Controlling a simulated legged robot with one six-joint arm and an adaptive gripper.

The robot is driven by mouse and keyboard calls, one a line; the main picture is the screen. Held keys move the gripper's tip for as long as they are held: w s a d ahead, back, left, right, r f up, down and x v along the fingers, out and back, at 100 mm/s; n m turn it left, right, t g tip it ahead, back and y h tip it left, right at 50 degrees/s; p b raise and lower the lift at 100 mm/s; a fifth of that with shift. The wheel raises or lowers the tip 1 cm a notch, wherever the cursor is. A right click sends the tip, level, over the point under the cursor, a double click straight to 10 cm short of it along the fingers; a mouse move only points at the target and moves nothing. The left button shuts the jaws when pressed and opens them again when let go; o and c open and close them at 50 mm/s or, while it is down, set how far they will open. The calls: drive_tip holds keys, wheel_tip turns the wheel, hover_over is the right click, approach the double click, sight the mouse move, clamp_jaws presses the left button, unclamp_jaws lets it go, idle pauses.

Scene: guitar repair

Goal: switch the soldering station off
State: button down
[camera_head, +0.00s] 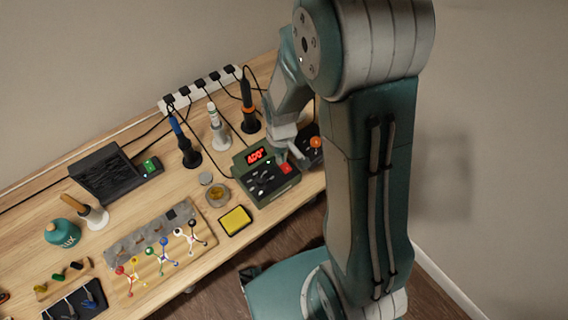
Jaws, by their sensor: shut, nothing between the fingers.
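The soldering station (258,182) is a dark green box near the front edge of the bench. Its red display (255,156) is lit and reads about 400°, with a small green light below it. A red switch (286,168) is on its right side. My gripper (282,158) is shut and empty, with its tip at or just above the station's top, beside the red switch. I cannot tell whether it touches the switch. My arm comes down from the upper right.
A power strip (202,90) with several plugs runs along the back wall. Several irons in stands, including a blue one (185,146), are behind the station. A yellow sponge (235,221) and a small tin (217,195) are left of it. Another dark unit (312,148) stands close on the right.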

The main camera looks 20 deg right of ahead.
drive_tip(key=shift+f, duration=0.2)
drive_tip(key=shift+r, duration=3.55)
